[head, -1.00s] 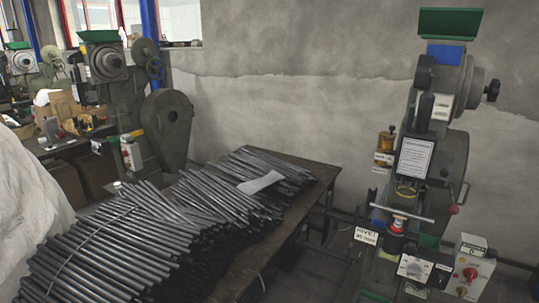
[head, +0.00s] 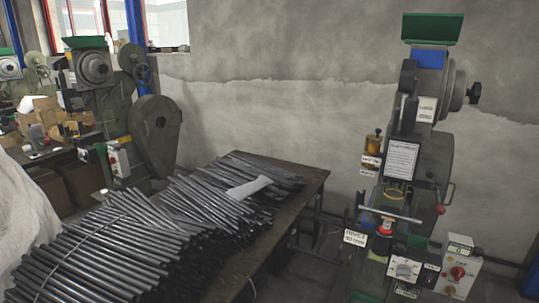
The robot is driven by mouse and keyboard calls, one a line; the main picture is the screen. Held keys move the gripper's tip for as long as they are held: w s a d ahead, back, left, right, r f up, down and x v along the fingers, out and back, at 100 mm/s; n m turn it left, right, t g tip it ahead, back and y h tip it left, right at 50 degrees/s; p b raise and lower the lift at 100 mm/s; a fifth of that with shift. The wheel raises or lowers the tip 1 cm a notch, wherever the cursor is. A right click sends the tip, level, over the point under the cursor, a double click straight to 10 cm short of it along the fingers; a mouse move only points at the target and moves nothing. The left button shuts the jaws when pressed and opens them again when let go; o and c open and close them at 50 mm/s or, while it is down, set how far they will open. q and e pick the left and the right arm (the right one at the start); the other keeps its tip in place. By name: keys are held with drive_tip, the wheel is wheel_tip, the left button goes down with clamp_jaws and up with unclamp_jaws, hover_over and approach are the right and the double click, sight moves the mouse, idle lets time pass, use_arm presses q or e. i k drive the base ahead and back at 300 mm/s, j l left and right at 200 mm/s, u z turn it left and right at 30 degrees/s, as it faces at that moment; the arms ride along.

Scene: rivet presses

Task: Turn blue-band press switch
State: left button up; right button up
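The press with a blue band (head: 429,57) under its green top tray (head: 431,28) stands at the right against the wall. A grey box with a round pale knob (head: 404,270) sits low on its front. To the right of that, a white control box (head: 459,268) carries a red knob (head: 458,273). I cannot tell which way either knob is set. Neither of my grippers shows in the head view.
A wooden table (head: 303,196) piled with dark metal rods (head: 110,245) fills the middle and lower left. Another green press (head: 107,107) with a large wheel cover stands behind it at left. A white-covered heap (head: 22,215) is at the left edge.

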sight(457, 272)
drive_tip(key=z, duration=1.45)
drive_tip(key=i+j+z, duration=0.1)
drive_tip(key=i+j, duration=0.15)
drive_tip(key=i, duration=0.05)
